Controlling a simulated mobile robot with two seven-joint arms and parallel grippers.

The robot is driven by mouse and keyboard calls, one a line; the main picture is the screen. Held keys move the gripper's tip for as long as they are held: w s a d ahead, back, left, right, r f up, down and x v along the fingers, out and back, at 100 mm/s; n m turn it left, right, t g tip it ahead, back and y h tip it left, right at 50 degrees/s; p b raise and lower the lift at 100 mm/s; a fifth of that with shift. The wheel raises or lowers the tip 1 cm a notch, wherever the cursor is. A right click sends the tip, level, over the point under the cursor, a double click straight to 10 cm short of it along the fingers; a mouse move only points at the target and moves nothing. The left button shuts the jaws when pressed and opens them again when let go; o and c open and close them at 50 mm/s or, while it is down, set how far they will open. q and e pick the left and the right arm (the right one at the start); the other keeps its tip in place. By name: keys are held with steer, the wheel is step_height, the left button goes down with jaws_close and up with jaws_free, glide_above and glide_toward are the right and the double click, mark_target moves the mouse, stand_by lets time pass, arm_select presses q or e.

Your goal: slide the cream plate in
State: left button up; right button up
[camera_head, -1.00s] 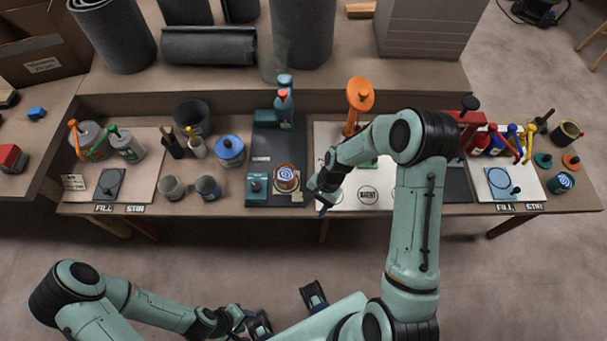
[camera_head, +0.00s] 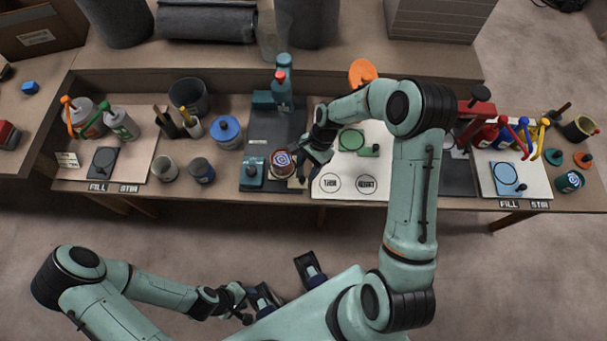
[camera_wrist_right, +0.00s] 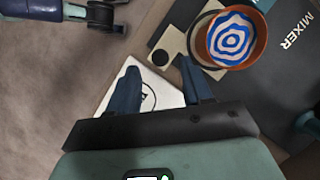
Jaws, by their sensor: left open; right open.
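In the head view the plate is mostly hidden beside the can (camera_head: 283,162). My right gripper (camera_head: 306,172) is open and empty just right of the can. In the wrist view its fingertips (camera_wrist_right: 159,68) point toward the plate, apart from it. My left gripper (camera_head: 252,305) is open, in front of the bench.
A white board (camera_head: 342,200) with round marks lies right of the mixer, partly under my right gripper. A teal and red mixer part (camera_head: 282,92) stands behind the can. A blue-lidded tin (camera_head: 228,132) and two cups (camera_head: 202,171) stand to the left.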

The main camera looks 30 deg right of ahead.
mark_target(302, 178)
arm_select(q)
steer(key=shift+f, duration=0.1)
arm_select(e)
steer(key=shift+x, duration=2.05)
